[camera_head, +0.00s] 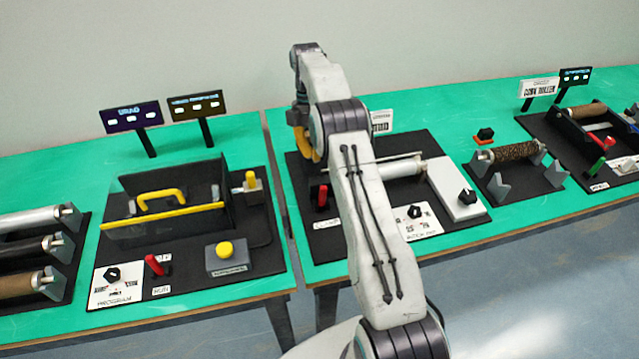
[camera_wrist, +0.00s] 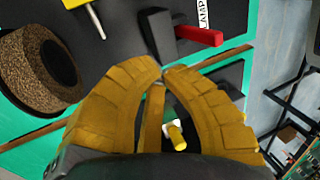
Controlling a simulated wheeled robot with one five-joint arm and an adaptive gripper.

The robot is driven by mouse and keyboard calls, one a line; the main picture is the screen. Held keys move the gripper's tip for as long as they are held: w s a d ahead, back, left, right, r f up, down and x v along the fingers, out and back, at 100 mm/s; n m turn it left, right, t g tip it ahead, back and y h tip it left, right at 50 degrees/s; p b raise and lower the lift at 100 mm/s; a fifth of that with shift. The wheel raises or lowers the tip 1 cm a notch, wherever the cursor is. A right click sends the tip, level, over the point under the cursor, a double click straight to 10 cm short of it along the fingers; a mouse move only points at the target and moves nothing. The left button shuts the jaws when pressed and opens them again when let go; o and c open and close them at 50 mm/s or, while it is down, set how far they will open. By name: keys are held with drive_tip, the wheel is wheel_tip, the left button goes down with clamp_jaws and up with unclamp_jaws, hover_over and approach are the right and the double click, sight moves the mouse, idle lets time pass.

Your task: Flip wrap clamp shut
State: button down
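The wrap clamp shows as a red-tipped lever (camera_head: 321,195) at the left side of the middle station, standing roughly upright. In the wrist view the red lever (camera_wrist: 203,37) and its dark block lie just beyond my fingertips, beside a partly cut-off label reading "LAMP" (camera_wrist: 203,14). My gripper (camera_wrist: 162,72) has yellow fingers whose tips meet or nearly meet, with nothing held between them. In the head view my gripper (camera_head: 302,143) hangs above the back left of this station. My arm hides much of the station's middle.
A speckled cork roll (camera_wrist: 22,68) is close to my left finger in the wrist view. The left station has a clear cover with a yellow handle (camera_head: 162,197) and a yellow-topped post (camera_head: 251,180). A white block with a black knob (camera_head: 466,198) stands at the right.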

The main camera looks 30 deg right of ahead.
sight(320, 180)
drive_tip(key=shift+p+x, duration=0.85)
drive_tip(key=shift+x, duration=0.7)
drive_tip(key=s+p, duration=0.2)
drive_tip(key=shift+a+f+p, duration=0.2)
drive_tip(key=shift+f+p, duration=0.05)
drive_tip(key=shift+p, duration=0.05)
drive_tip(key=shift+s+a+f, duration=0.1)
drive_tip(key=shift+s+f, duration=0.1)
drive_tip(key=shift+s, duration=0.3)
drive_tip(key=shift+s+a+f, duration=0.1)
drive_tip(key=shift+s+f, duration=0.1)
drive_tip(key=shift+s, duration=0.3)
drive_tip(key=shift+f+b, duration=0.1)
drive_tip(key=shift+b, duration=0.2)
